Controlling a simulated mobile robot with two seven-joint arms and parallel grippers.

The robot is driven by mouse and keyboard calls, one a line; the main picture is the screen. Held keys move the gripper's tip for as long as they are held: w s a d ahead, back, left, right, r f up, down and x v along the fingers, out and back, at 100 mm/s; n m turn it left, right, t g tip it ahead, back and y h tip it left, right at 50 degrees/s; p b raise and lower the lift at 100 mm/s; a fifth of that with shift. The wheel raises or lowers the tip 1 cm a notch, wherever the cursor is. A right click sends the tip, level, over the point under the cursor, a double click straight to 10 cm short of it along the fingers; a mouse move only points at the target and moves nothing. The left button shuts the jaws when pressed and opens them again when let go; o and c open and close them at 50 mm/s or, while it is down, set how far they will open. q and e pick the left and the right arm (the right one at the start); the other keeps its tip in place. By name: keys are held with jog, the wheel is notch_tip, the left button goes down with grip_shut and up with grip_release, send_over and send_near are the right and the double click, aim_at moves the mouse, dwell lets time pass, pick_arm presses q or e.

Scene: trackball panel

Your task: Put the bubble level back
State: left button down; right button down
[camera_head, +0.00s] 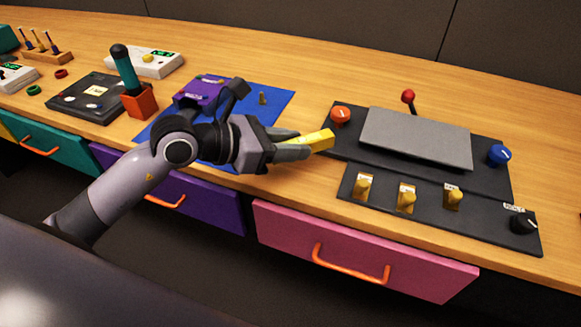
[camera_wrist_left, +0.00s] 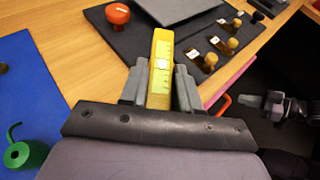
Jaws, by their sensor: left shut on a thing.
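The bubble level (camera_head: 321,140) is a yellow bar with a pale green face, seen best in the left wrist view (camera_wrist_left: 161,62). My left gripper (camera_head: 307,146) is shut on it and holds it at one end, with its other end sticking out past the fingertips. In the head view it appears at the left edge of the dark trackball panel (camera_head: 345,150), near the orange-red knob (camera_head: 340,115). I cannot tell whether it touches anything below. A dark gripper-like part, seemingly my right gripper (camera_wrist_left: 255,102), shows at the right of the left wrist view; its jaws are unclear.
The panel bears a grey plate (camera_head: 415,138), a red-topped lever (camera_head: 408,98), a blue knob (camera_head: 499,154) and several yellow switches. A blue mat (camera_head: 275,100) with a purple block (camera_head: 200,92) lies left. An orange holder (camera_head: 140,103) stands farther left. Pink drawer (camera_head: 365,250) below.

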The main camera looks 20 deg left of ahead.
aim_at(290, 177)
pick_arm(q)
notch_tip(290, 177, down, 2)
jog(key=shift+f, duration=0.1)
jog(key=shift+f+b, duration=0.4)
jog(key=shift+f, duration=1.25)
jog(key=shift+f, duration=0.15)
jog(key=c, duration=0.8)
grip_release()
